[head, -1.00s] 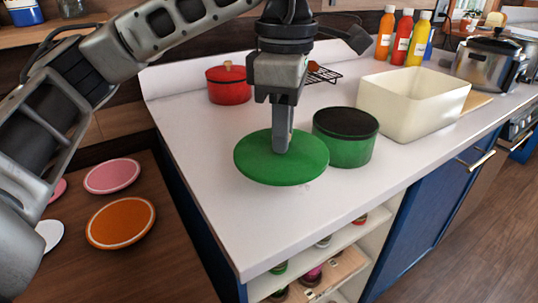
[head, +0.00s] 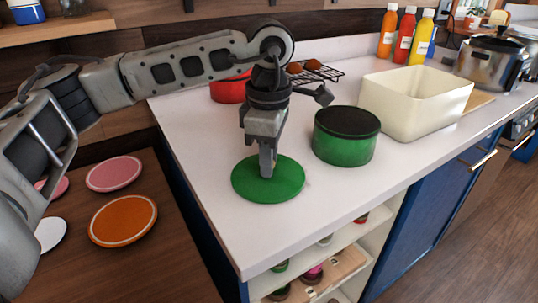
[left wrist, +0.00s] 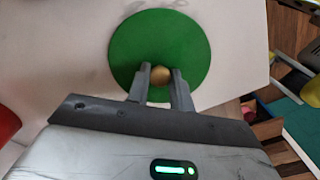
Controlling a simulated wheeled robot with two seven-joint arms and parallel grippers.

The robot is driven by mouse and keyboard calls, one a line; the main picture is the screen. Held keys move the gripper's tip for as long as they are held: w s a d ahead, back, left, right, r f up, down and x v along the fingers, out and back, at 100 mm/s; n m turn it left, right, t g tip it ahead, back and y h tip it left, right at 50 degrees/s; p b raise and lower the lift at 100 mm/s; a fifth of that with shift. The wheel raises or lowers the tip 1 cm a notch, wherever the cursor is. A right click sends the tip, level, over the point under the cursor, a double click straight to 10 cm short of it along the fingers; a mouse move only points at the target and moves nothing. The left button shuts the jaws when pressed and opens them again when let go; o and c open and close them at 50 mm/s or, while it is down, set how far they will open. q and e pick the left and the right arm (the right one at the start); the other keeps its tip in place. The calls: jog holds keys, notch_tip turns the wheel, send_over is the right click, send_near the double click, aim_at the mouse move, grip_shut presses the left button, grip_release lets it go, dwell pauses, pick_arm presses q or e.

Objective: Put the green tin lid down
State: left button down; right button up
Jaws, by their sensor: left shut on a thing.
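The green tin lid (head: 287,184) is a flat green disc at the near part of the white counter (head: 215,215). It looks level and at or very close to the counter top. My left gripper (head: 267,170) points down over it. In the left wrist view the lid (left wrist: 190,30) has a round wooden knob (left wrist: 161,76), and the left gripper (left wrist: 160,88) is shut on this knob. The green tin (head: 343,147), with a dark open top, stands to the right of the lid, apart from it. My right gripper is in neither view.
A cream bin (head: 400,115) stands right of the tin. A red pot (head: 228,92) and a wire rack (head: 325,73) are behind my arm. Several bottles (head: 404,35) stand at the back. Plates (head: 122,220) lie on the lower wooden surface at left. The counter's front edge is close.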

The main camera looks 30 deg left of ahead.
pick_arm(q)
jog(key=shift+f, duration=0.15)
jog(key=c, duration=1.2)
grip_release()
jog(key=shift+c, duration=0.2)
jog(key=shift+r, duration=0.2)
notch_tip(320, 180, up, 12)
